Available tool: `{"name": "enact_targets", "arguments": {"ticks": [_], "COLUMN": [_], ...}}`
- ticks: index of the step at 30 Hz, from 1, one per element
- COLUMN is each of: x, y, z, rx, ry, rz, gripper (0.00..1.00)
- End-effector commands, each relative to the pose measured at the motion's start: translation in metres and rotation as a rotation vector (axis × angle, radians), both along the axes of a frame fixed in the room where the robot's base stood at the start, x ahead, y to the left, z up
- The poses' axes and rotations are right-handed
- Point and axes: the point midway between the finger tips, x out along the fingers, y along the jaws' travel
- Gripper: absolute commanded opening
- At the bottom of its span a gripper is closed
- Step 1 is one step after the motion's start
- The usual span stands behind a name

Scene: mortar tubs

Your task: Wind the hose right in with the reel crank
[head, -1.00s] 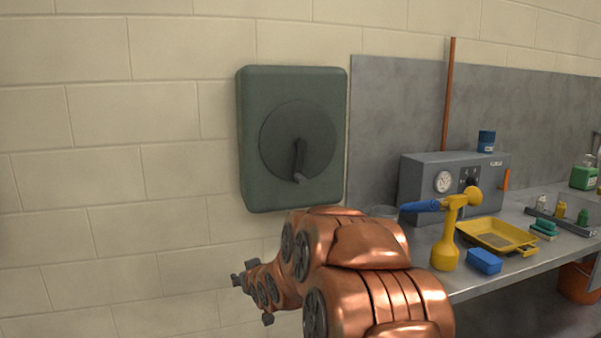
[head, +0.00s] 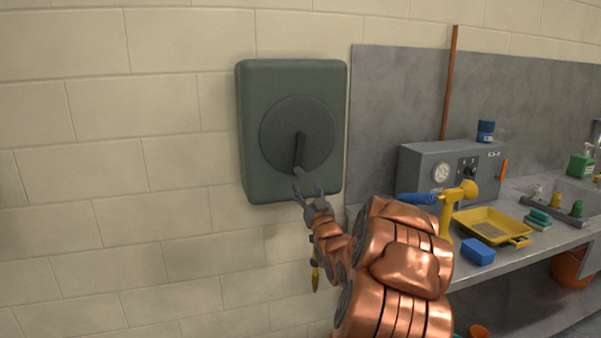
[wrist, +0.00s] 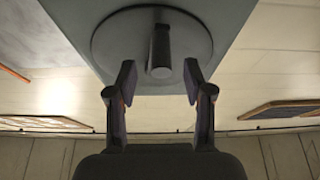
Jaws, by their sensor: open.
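The hose reel is a green-grey box (head: 257,150) on the block wall, with a dark round disc (head: 285,125) on its front. The crank arm (head: 299,150) points down from the disc's centre, with its handle (head: 301,173) at the lower end. My gripper (head: 308,190) is open just below and in front of the handle. In the wrist view the handle (wrist: 161,52) lies between and a little beyond the open fingers (wrist: 160,82), apart from both. A yellow nozzle-like piece (head: 315,277) hangs below the box, partly behind my arm; the hose itself is hard to make out.
A grey bench (head: 520,250) stands to the right. It holds a grey gauge box (head: 420,165), a yellow tray (head: 520,237), a blue sponge (head: 478,252) and a yellow stand with a blue handle (head: 446,220). The wall left of the reel is clear.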

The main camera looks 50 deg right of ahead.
Motion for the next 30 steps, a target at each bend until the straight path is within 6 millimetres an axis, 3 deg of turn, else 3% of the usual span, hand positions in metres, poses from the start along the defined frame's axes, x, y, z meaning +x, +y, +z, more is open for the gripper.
{"name": "enact_targets", "arguments": {"ticks": [15, 29, 30], "x": [0.049, 0.055, 0.054], "y": [-0.024, -0.028, -0.028], "z": [0.024, 0.026, 0.026], "rx": [-0.001, -0.001, -0.001], "ry": [0.001, 0.001, 0.001], "rz": [0.001, 0.001, 0.001], "gripper": [0.52, 0.52, 0.47]}}
